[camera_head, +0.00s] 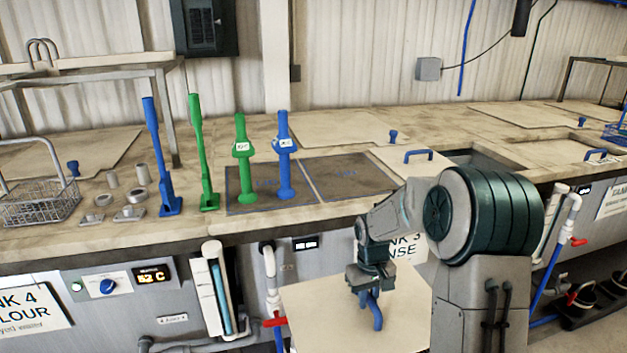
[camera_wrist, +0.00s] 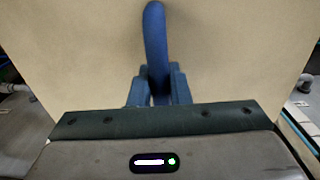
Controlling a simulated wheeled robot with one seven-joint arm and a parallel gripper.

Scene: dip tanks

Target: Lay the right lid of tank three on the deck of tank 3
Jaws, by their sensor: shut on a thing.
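The lid (camera_head: 325,318) is a flat beige panel with a blue bar handle (camera_head: 374,314). My gripper (camera_head: 368,292) is shut on that handle and holds the lid in front of the tank row, below deck height. In the wrist view the lid (camera_wrist: 80,50) fills most of the picture, and the handle (camera_wrist: 154,45) rises between the fingers (camera_wrist: 157,88). The tank 3 sign (camera_head: 408,247) is on the front panel, partly hidden by my arm. On the deck above are another beige lid with a blue handle (camera_head: 418,155) and a dark open tank mouth (camera_head: 480,159).
Left of that lid, a dark mat (camera_head: 345,180) lies on the deck. Green (camera_head: 241,160) and blue (camera_head: 285,155) tools stand at its left. A wire basket (camera_head: 40,200) and small metal parts are farther left.

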